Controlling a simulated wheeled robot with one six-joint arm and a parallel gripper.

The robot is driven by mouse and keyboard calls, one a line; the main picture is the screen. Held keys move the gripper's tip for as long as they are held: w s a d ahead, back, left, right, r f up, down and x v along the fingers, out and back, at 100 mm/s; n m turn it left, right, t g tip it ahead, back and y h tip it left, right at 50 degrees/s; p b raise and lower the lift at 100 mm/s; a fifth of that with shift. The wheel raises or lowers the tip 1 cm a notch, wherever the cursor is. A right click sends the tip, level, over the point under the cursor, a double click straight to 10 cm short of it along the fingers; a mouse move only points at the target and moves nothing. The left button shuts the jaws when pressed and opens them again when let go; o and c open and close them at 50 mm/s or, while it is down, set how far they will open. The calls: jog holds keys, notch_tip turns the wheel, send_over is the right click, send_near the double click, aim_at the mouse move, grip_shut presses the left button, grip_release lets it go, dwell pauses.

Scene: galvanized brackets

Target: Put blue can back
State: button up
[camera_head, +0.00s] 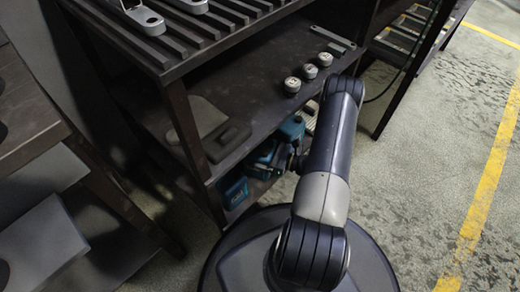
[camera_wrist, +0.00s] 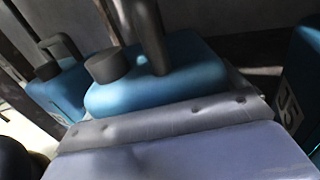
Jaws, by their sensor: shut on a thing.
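A blue can (camera_wrist: 190,75) with a dark cap and dark upright handle fills the middle of the wrist view, close to the camera. A second blue can (camera_wrist: 70,92) stands to its left, and part of another blue can (camera_wrist: 308,75) with a white label shows at the right edge. In the head view, blue cans (camera_head: 291,128) and (camera_head: 235,191) show at the lower shelf. My gripper (camera_head: 297,160) is low by these cans, mostly hidden behind my arm. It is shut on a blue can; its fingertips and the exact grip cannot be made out.
Three small round grey parts (camera_head: 309,71) and a dark flat block (camera_head: 228,138) lie on the shelf board above the cans. A shelf post (camera_head: 187,135) stands left of the cans. A pale grey surface (camera_wrist: 190,155) fills the bottom of the wrist view. Open floor (camera_head: 430,190) lies right.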

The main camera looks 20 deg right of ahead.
dwell(0.3)
jog(key=o, duration=1.6)
jog(key=shift+r, duration=0.1)
jog(key=shift+s+d, duration=0.1)
jog(key=shift+d, duration=0.05)
jog(key=p+v, duration=0.3)
jog(key=v, duration=0.8)
jog(key=shift+s+d, duration=0.2)
jog(key=shift+s, duration=0.05)
jog(key=shift+w, duration=0.1)
